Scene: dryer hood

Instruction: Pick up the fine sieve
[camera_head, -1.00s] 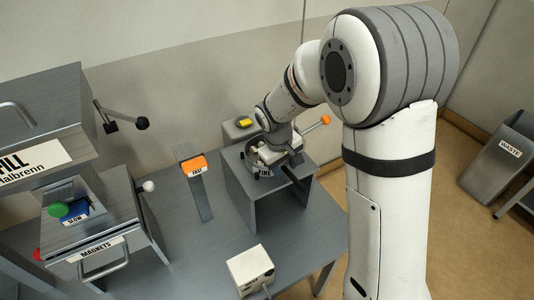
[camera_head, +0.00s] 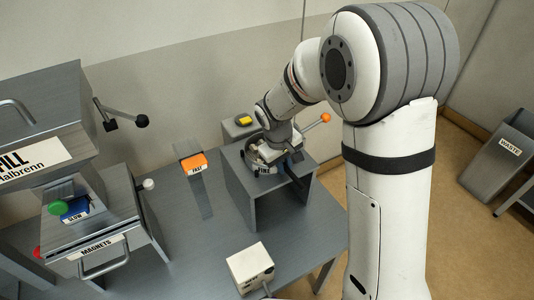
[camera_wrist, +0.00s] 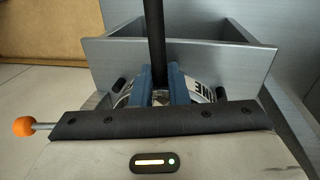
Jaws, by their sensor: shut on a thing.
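The fine sieve, a pale round ring with a "FINE" label (camera_head: 264,171) and a dark bar-like handle (camera_head: 294,179), is at the top of a grey box stand (camera_head: 235,183). In the wrist view the black handle (camera_wrist: 157,35) runs up from the ring, and part of the label shows at the ring's right. My gripper (camera_wrist: 161,85) has its blue fingers on both sides of the handle, close to the ring, and is shut on it. My wrist hides much of the ring in the head view. I cannot tell whether the ring touches the stand.
A white box (camera_head: 250,268) sits in front. A waste bin (camera_head: 496,160) is at right.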

